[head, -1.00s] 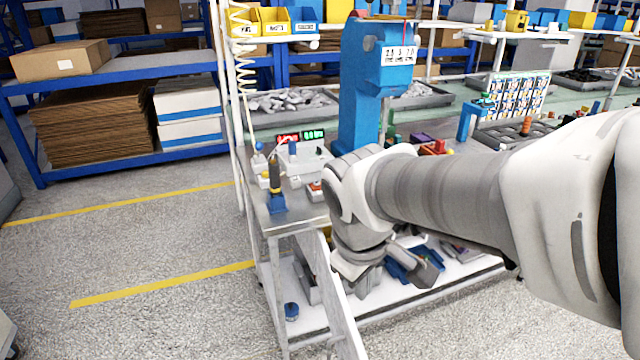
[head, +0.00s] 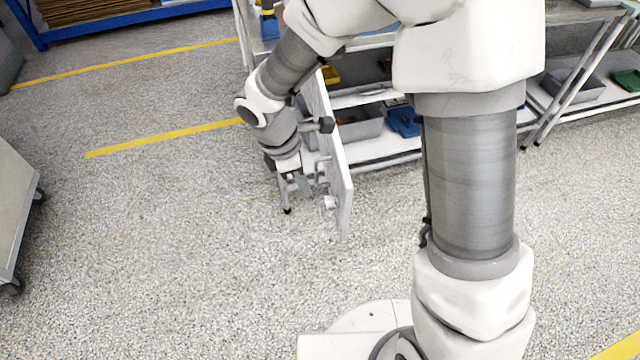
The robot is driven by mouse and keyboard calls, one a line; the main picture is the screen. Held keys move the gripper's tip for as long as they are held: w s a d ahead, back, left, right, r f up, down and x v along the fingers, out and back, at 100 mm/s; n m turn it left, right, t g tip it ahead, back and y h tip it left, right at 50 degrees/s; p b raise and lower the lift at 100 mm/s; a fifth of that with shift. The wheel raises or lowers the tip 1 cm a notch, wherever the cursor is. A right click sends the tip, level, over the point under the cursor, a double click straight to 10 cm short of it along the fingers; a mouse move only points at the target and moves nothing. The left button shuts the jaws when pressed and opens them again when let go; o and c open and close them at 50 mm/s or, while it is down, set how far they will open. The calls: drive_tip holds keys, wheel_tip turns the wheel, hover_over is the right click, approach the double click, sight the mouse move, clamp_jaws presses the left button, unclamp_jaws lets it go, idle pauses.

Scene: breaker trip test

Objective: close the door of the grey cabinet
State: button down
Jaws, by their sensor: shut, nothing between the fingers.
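The light grey cabinet door (head: 340,168) stands open, seen nearly edge-on. It sticks out from the workbench toward me. A small pale knob or fitting (head: 330,202) is on its left face near the free end. My gripper (head: 288,208) points down on the left side of the door, beside that face, shut and empty. A narrow gap seems to lie between fingers and door, but I cannot tell whether my wrist touches it. The cabinet's body and the hinge side are largely hidden behind my arm.
Lower shelves behind the door hold a grey bin (head: 358,124) and a blue bin (head: 404,121). A grey cart (head: 14,205) stands at the left edge. The speckled floor left of the door is clear, with yellow lines (head: 165,137).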

sight(333, 203)
drive_tip(key=d+f+b, duration=0.1)
drive_tip(key=f, duration=0.2)
drive_tip(key=d+f+b, duration=0.1)
drive_tip(key=d+f, duration=0.1)
drive_tip(key=d+f+b, duration=0.1)
drive_tip(key=f, duration=0.2)
drive_tip(key=shift+w+d+f, duration=0.3)
drive_tip(key=shift+d, duration=0.1)
drive_tip(key=shift+w+d, duration=0.1)
drive_tip(key=shift+d, duration=0.6)
drive_tip(key=shift+r, duration=0.1)
